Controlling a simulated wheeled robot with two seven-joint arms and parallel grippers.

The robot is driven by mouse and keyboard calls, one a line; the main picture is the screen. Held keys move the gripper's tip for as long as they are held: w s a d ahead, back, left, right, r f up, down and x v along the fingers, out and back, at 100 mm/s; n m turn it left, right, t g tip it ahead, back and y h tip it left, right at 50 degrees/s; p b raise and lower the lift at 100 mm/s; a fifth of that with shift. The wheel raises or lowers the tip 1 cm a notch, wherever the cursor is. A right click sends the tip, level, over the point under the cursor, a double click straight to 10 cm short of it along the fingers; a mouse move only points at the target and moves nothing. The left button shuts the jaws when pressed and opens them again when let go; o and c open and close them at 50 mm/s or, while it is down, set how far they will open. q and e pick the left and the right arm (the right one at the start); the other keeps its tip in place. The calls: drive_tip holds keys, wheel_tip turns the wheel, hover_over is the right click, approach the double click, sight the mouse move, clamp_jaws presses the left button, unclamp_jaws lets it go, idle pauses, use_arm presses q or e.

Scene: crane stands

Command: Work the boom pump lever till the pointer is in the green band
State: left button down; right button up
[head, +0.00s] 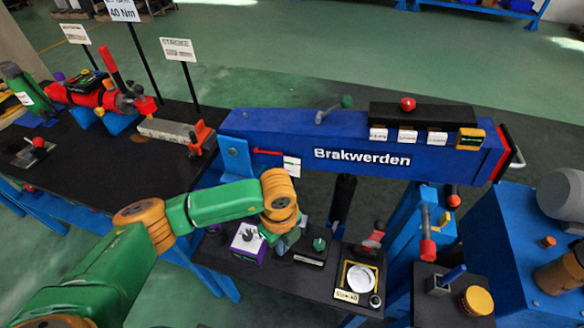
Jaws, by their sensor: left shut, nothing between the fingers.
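The blue crane boom (285,135), lettered "Brakwerden", runs across the middle. A lever with a red grip (427,249) hangs beside the blue post at the right; another red-gripped handle (374,238) stands behind a round white dial (361,277) in a yellow frame. I cannot tell from the picture which one is the boom pump lever. The dial is too small to make out a pointer or green band. My left gripper (284,243) is low beneath the boom, shut and empty, partly hidden by its own wrist, left of both handles and apart from them. My right gripper is not in view.
A purple-and-white box (248,237) stands close left of my left gripper. A black table (90,175) with a red tool and signs is at the left. A blue cabinet with a grey motor (565,193) closes off the right. An orange-capped jar (477,301) stands lower right.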

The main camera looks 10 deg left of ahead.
use_arm(q)
drive_tip(key=shift+f+b, duration=3.85)
drive_tip(key=shift+f, duration=0.75)
wheel_tip(320, 180, up, 10)
drive_tip(key=p, duration=0.9)
drive_tip(key=shift+f, duration=0.1)
